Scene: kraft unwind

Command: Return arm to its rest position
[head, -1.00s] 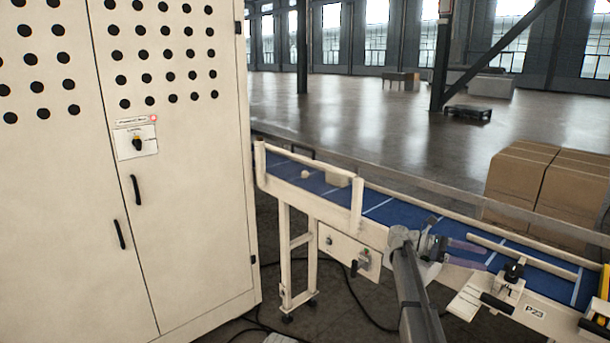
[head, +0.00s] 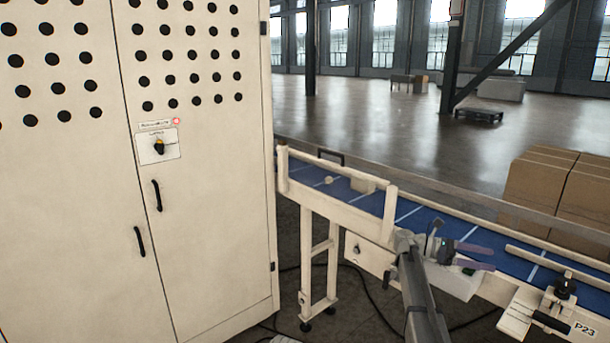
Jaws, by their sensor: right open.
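My right arm comes up from the bottom of the head view. Its gripper (head: 476,257) is open and empty, with two purple-grey fingers pointing right. In the picture it overlaps the near side of the blue conveyor belt (head: 408,218); I cannot tell its height above the belt. My left arm and gripper are not in view.
Small pale items (head: 362,184) lie on the belt's far end. Stacked cardboard boxes (head: 562,192) stand behind the conveyor. A clamp fixture (head: 562,290) sits at the lower right. Cables lie on the floor.

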